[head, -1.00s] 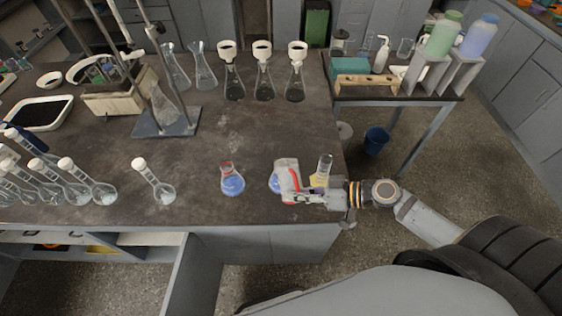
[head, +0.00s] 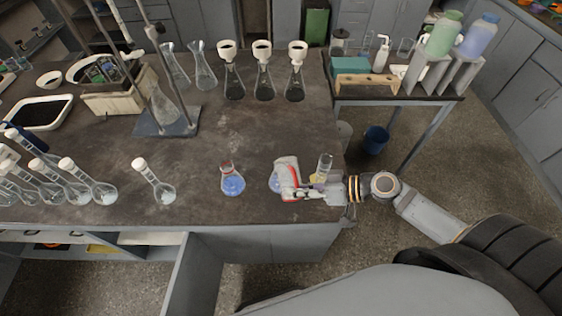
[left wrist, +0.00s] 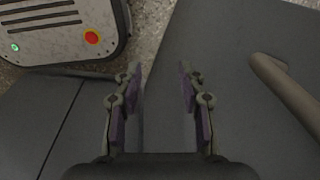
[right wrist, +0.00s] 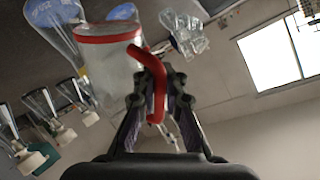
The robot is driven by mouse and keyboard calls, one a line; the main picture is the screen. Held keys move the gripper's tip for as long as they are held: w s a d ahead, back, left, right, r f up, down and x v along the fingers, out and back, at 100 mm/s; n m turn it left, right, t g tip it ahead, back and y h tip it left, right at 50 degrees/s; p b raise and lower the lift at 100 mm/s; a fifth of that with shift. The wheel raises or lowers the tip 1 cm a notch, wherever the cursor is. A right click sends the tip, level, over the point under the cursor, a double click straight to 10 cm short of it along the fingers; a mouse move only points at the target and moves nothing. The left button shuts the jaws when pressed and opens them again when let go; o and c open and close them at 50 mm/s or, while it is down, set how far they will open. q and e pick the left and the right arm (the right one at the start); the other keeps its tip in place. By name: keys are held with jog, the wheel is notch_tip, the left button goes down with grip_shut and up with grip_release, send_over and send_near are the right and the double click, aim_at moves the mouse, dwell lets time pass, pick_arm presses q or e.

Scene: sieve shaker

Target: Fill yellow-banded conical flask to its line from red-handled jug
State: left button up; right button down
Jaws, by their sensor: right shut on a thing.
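The red-handled jug (head: 284,165) is white and translucent with a red handle. My right gripper (head: 300,192) is shut on its handle near the table's front right edge. The jug (right wrist: 108,65) and handle (right wrist: 157,90) fill much of the right wrist view. The yellow-banded conical flask (head: 324,168) stands just right of the jug, its lower part partly hidden by my gripper. Its fill level cannot be told. My left gripper (left wrist: 160,105) is open and empty in the left wrist view; it is outside the head view.
A red-banded flask (head: 232,181) with blue liquid stands left of the jug. Another blue-filled flask (head: 274,182) is partly hidden behind the jug. Stoppered flasks (head: 75,180) line the left front. Funnel-topped flasks (head: 264,80) stand at the back. The middle tabletop is clear.

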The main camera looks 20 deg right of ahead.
jog(key=shift+r, duration=0.15)
jog(key=shift+w, duration=0.2)
jog(key=shift+s+r, duration=0.15)
jog(key=shift+r, duration=0.05)
jog(key=shift+w, duration=0.2)
jog(key=shift+s+r, duration=0.1)
jog(key=shift+r, duration=0.1)
dwell(0.3)
jog(key=shift+w+m+g, duration=0.2)
jog(key=shift+m+g, duration=0.1)
jog(key=shift+s+r, duration=0.15)
jog(key=shift+r, duration=0.05)
jog(key=shift+w, duration=0.2)
jog(key=shift+s+r, duration=0.1)
jog(key=shift+r, duration=0.05)
dwell(0.3)
